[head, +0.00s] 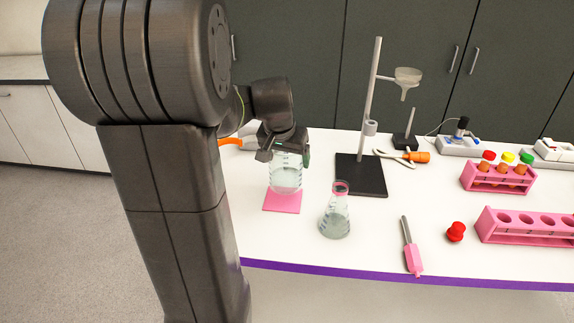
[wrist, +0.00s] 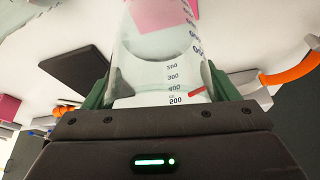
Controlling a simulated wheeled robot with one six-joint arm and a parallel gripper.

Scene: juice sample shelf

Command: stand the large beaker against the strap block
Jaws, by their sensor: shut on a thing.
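The large beaker (head: 286,179) is clear glass with graduation marks and is upright in the head view. My gripper (head: 287,157) is shut on its upper part. In the wrist view the beaker (wrist: 158,60) sits between the two green fingers of my gripper (wrist: 161,90). A pink mat (head: 282,203) shows under the beaker; I cannot tell whether the base touches it. An orange strap (head: 231,142) lies behind my arm at the left of the bench, mostly hidden. In the wrist view an orange strap (wrist: 288,74) shows at the right, beside a white block-like part.
A conical flask (head: 335,217) with a pink collar stands right of the beaker. A stand with a dark base (head: 361,178) is behind it. A pink-handled tool (head: 411,248), red knob (head: 456,232) and pink racks (head: 530,226) are further right. The bench's purple front edge (head: 400,278) is near.

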